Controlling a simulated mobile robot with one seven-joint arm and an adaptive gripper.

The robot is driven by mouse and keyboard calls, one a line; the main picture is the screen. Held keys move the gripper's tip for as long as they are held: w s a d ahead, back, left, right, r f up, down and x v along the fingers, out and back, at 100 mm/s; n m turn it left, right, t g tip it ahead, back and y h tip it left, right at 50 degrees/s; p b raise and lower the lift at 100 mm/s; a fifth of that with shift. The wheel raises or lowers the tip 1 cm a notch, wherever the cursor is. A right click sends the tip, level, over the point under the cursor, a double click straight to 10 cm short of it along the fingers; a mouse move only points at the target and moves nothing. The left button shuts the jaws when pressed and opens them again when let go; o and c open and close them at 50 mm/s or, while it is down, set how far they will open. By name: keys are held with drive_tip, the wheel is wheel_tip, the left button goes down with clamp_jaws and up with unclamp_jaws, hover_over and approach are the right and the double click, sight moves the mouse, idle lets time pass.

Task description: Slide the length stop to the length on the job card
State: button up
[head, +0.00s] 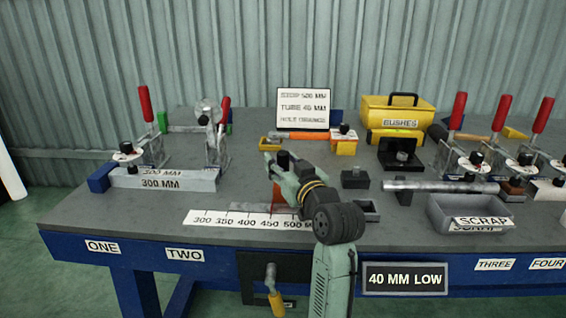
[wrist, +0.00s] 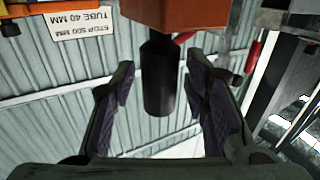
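The job card (head: 303,108) at the back of the bench reads "STOP 500 MM" and "TUBE 40 MM"; its last line is hard to read. It also shows upside down in the wrist view (wrist: 80,32). The length stop, an orange block (head: 279,196), is partly hidden behind my arm, above the scale (head: 245,219) marked 300 to 500. Its exact reading is hidden. In the wrist view the orange block (wrist: 178,14) carries a black knob (wrist: 158,80). My gripper (wrist: 160,72) is open, with its fingers on either side of the knob and gaps visible. My gripper shows in the head view too (head: 284,168).
A clamp fixture with a bar labelled 300 MM (head: 165,182) stands left. A scrap tray (head: 470,212), a tube (head: 440,187) and red-handled clamps (head: 457,112) stand right. A yellow bushes box (head: 398,112) is behind. A "40 MM LOW" sign (head: 405,280) hangs in front.

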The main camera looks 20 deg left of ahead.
clamp_jaws()
idle(0.6)
